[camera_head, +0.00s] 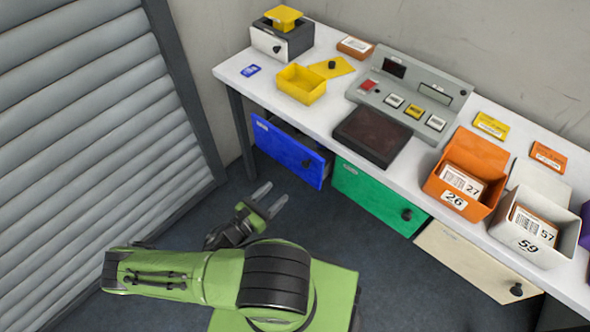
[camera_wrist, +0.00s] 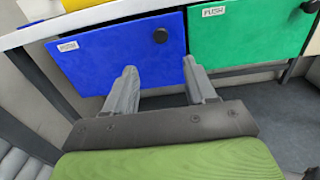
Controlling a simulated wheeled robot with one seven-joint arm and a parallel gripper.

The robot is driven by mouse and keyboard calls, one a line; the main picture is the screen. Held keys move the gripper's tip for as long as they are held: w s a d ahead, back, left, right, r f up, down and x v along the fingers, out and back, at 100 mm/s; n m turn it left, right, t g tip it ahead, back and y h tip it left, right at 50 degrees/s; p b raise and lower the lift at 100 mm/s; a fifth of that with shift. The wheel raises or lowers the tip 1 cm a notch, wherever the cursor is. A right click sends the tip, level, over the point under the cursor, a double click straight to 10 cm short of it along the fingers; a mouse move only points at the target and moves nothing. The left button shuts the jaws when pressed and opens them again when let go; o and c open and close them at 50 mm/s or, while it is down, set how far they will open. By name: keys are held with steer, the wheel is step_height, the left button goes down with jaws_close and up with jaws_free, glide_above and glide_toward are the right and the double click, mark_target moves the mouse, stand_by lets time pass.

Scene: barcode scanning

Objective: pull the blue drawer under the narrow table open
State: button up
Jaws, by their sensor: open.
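The blue drawer (camera_head: 290,150) is under the left part of the narrow white table (camera_head: 233,71). It sits a little forward of the green drawer, with a dark gap showing above its front. Its black round knob (camera_head: 306,162) is near the right side of the front. In the wrist view the blue front (camera_wrist: 115,52) fills the upper left, with the knob (camera_wrist: 160,35) near its upper right corner. My gripper (camera_head: 270,200) is open and empty, below and in front of the blue drawer. Its two fingers (camera_wrist: 158,84) are apart from the knob.
A green drawer (camera_head: 375,193) is just right of the blue one, then a cream drawer (camera_head: 470,262). A table leg (camera_head: 239,125) and a grey shutter (camera_head: 90,110) are to the left. The table holds a scanner console, boxes and cards. The floor before the drawers is clear.

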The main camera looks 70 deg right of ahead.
mark_target(304, 166)
steer(key=b+x, duration=0.1)
steer(key=x, duration=1.1)
steer(key=shift+s+d, duration=0.15)
jaws_close()
